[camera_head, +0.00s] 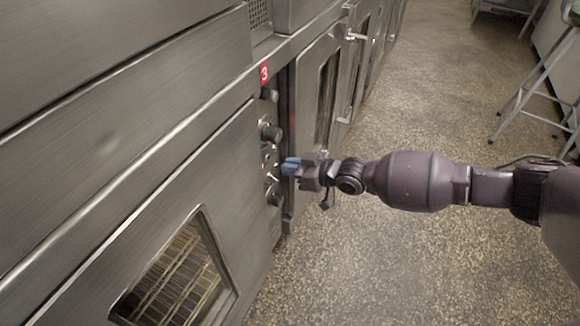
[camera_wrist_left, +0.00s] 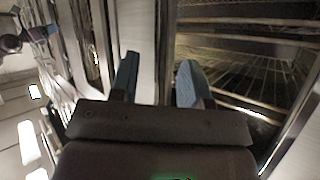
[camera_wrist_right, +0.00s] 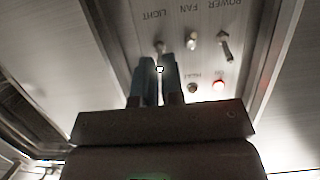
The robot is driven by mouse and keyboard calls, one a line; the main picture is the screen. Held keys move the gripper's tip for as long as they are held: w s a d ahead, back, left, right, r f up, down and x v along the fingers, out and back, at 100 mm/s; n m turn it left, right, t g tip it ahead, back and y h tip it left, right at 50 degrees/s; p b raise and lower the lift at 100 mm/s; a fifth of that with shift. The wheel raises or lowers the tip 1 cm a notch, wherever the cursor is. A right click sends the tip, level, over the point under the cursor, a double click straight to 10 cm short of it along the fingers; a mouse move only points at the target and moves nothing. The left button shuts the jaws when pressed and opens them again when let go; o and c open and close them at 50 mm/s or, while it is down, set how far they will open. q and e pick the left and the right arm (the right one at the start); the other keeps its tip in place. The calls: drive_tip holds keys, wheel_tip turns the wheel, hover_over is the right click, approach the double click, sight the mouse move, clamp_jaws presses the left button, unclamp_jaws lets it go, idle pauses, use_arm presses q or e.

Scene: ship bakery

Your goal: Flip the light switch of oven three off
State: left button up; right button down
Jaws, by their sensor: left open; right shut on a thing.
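The control panel of oven three (camera_head: 267,160) is a narrow strip under a red "3" label (camera_head: 264,73). In the right wrist view the panel appears upside down, and the light switch (camera_wrist_right: 160,69) is a small metal lever by the word LIGHT. My right gripper (camera_head: 289,167) is at the panel, its blue fingers closed around the lever; its closed fingers also show in the right wrist view (camera_wrist_right: 158,66). My left gripper (camera_wrist_left: 158,62) is open and empty in front of an oven door window, outside the head view.
The fan switch (camera_wrist_right: 191,41) and power switch (camera_wrist_right: 224,45) sit beside the light switch. Knobs (camera_head: 271,133) stick out of the panel. Oven doors (camera_head: 318,100) flank it. A stool (camera_head: 535,100) stands far right; the floor between is clear.

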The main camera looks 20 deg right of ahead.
drive_tip(key=shift+s+f+t+y+b, duration=0.15)
drive_tip(key=shift+f+t+y+b, duration=0.2)
drive_tip(key=shift+f+t+y, duration=0.45)
drive_tip(key=t+y, duration=0.1)
drive_tip(key=f+t+y, duration=0.1)
drive_tip(key=t, duration=0.1)
drive_tip(key=shift+f+t, duration=0.3)
drive_tip(key=shift+w+a+f+t+y, duration=0.1)
drive_tip(key=shift+w+f+t+y, duration=0.15)
drive_tip(key=shift+t+y, duration=0.4)
use_arm(q)
drive_tip(key=shift+w+a+r+t, duration=0.1)
drive_tip(key=shift+w+r+t, duration=0.15)
drive_tip(key=shift+t, duration=0.15)
use_arm(e)
drive_tip(key=shift+a+f+t+y, duration=0.1)
drive_tip(key=shift+f+t+y, duration=0.2)
drive_tip(key=shift+t+y, duration=0.15)
drive_tip(key=shift+w, duration=0.1)
use_arm(q)
drive_tip(key=shift+s+a, duration=0.1)
drive_tip(key=shift+s, duration=0.25)
use_arm(e)
drive_tip(key=shift+t, duration=0.3)
drive_tip(key=c, duration=1.2)
unclamp_jaws()
drive_tip(key=shift+c, duration=0.2)
